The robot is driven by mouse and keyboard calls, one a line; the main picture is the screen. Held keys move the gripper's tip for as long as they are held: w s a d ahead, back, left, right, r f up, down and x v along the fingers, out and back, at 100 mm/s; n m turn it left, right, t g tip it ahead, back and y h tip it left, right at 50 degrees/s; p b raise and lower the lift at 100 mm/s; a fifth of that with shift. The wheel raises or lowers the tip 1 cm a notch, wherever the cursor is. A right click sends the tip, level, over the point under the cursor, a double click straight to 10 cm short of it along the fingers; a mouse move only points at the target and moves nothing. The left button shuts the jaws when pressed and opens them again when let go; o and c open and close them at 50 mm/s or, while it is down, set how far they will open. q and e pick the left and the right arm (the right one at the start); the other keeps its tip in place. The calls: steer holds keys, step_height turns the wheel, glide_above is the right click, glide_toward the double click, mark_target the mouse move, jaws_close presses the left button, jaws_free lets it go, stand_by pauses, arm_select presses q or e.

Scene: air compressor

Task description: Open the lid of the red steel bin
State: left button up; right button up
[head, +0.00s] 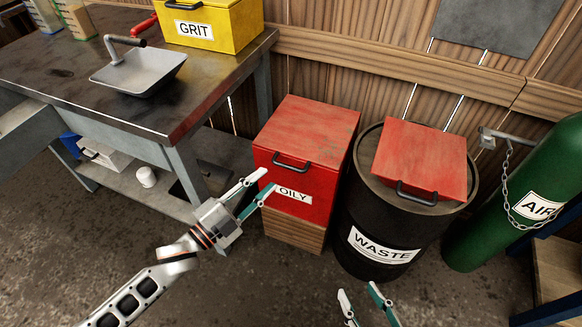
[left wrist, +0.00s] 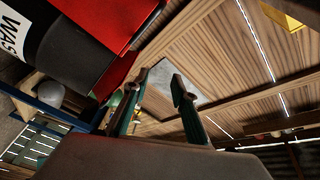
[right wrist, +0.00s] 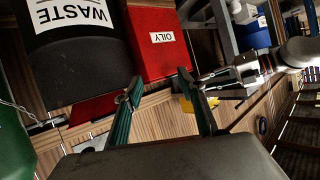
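The red steel bin (head: 292,205) with the OILY label stands on a wooden block against the wall. Its flat red lid (head: 315,130) is closed, with a black handle (head: 291,165) at the front edge. The bin front shows upside down in the right wrist view (right wrist: 150,55).
The black WASTE drum (head: 385,235) with a red lid (head: 425,160) stands right of the bin. A green AIR cylinder (head: 500,230) with a chain is further right. A metal workbench (head: 140,95) with a yellow GRIT box (head: 215,25) is at left. The floor in front is clear.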

mark_target(290, 168)
arm_select(q)
steer(key=w+f+m+g+h+b, duration=0.65)
steer(key=w+m+b, duration=0.2)
steer(key=m, duration=0.45)
steer(key=shift+y, duration=0.35)
steer(key=x, duration=0.3)
steer(key=b+x, duration=0.1)
steer(key=x, duration=0.2)
steer(key=shift+s+d+f, duration=0.1)
steer(key=shift+d+f, duration=0.1)
steer(key=shift+d, duration=0.15)
arm_select(e)
steer(key=a+f+m, duration=0.2)
steer(key=f+m, duration=0.1)
steer(key=shift+s+a+y, duration=0.4)
